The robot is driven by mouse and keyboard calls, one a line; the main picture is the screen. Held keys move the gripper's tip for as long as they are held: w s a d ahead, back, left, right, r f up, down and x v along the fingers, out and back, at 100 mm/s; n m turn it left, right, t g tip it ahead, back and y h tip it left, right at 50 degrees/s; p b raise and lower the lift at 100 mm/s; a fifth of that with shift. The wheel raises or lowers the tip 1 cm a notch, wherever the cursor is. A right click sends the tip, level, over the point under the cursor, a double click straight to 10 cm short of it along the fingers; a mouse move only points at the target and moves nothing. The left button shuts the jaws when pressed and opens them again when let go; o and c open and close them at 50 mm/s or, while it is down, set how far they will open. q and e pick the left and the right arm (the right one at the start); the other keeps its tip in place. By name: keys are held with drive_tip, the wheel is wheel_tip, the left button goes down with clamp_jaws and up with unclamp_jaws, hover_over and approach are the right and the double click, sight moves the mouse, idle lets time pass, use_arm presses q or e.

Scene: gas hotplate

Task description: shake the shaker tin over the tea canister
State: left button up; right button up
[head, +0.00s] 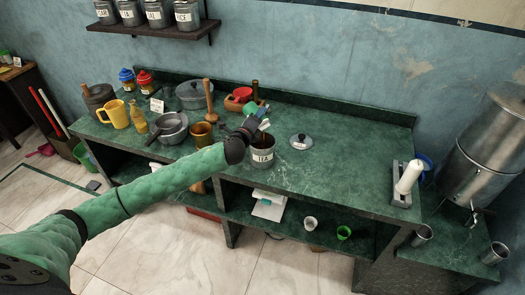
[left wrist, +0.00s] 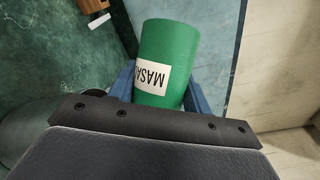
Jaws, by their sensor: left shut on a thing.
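My left gripper (head: 256,120) is shut on the green shaker tin (left wrist: 168,48), which bears a white label reading "MASA…", partly cut off by the gripper. The tin sits between my blue fingers in the left wrist view. In the head view the tin is small and mostly hidden by the gripper, so its exact tilt is unclear. The grey tea canister (head: 262,158), labelled "TEA", stands open on the green counter just below my left gripper. Its grey lid (head: 301,142) lies on the counter to its right. My right gripper is not in view.
A brass cup (head: 202,133), a wooden-handled tool, a saucepan (head: 171,127) and a yellow mug (head: 115,113) crowd the counter left of the canister. A dark bottle stands behind my gripper.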

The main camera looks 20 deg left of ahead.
use_arm(q)
drive_tip(key=shift+s+a, duration=0.35)
drive_tip(key=shift+s, duration=0.2)
drive_tip(key=shift+s+a+r, duration=0.1)
drive_tip(key=shift+s+a, duration=0.05)
drive_tip(key=shift+s, duration=0.1)
drive_tip(key=shift+w, duration=0.2)
drive_tip(key=shift+w+d, duration=0.6)
drive_tip(key=shift+w, duration=0.05)
drive_tip(key=shift+s+a, duration=0.1)
drive_tip(key=shift+a, duration=0.05)
drive_tip(key=shift+s+a, duration=0.25)
drive_tip(key=shift+s, duration=0.15)
drive_tip(key=shift+w+d, duration=0.1)
drive_tip(key=shift+w, duration=0.05)
